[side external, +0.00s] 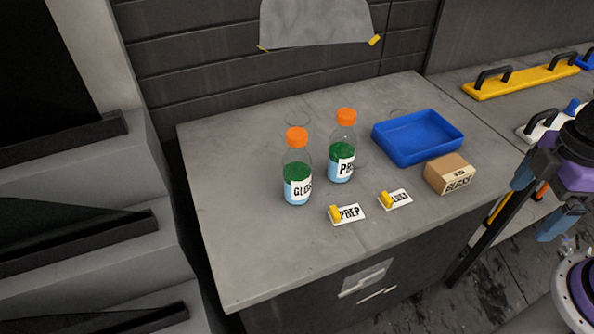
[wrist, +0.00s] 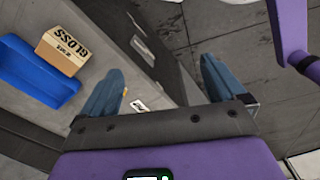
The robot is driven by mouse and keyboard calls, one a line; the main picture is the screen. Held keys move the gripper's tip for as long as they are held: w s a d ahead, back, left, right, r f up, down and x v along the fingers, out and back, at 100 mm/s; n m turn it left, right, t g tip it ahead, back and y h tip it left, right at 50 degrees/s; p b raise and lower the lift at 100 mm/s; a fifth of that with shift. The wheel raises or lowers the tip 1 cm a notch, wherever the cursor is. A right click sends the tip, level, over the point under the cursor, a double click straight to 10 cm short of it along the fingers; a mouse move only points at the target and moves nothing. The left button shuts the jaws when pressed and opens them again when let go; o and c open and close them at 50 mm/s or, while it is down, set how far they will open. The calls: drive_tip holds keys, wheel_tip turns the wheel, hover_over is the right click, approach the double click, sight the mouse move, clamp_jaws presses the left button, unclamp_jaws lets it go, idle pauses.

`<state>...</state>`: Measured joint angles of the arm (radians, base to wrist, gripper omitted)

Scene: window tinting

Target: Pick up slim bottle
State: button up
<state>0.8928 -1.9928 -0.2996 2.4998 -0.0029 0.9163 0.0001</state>
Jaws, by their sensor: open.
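Two clear bottles with orange caps, dark green bands and pale blue lower parts stand upright on the grey bench in the side view. The nearer left bottle (side external: 297,168) has a label starting "GLO". The farther right bottle (side external: 342,147) has a label starting "PR" and looks slightly slimmer. My gripper (side external: 537,200) is off the bench's right side, well away from both bottles. In the wrist view my gripper (wrist: 162,68) has its blue fingers wide apart with nothing between them. Neither bottle shows in the wrist view.
A blue tray (side external: 418,135) and a brown "GLOSS" box (side external: 450,174) stand on the bench right of the bottles. Two small cards with yellow clips, the "PREP" card (side external: 347,215) and another card (side external: 396,199), lie in front. The bench's left part is clear.

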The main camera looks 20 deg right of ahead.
drive_tip(key=w+a+f+n+t+h, duration=0.3)
drive_tip(key=w+a+n+h, duration=0.25)
drive_tip(key=w, duration=0.45)
drive_tip(key=n+t, duration=1.4)
drive_tip(key=n, duration=0.1)
approach(299, 185)
drive_tip(key=shift+m, duration=0.25)
drive_tip(key=x, duration=0.9)
drive_tip(key=shift+w+d, duration=0.1)
drive_tip(key=shift+w, duration=0.25)
drive_tip(key=shift+r+x, duration=0.2)
drive_tip(key=shift+x, duration=1.1)
drive_tip(key=shift+r+x, duration=0.15)
drive_tip(key=shift+x, duration=1.15)
drive_tip(key=c, duration=1.2)
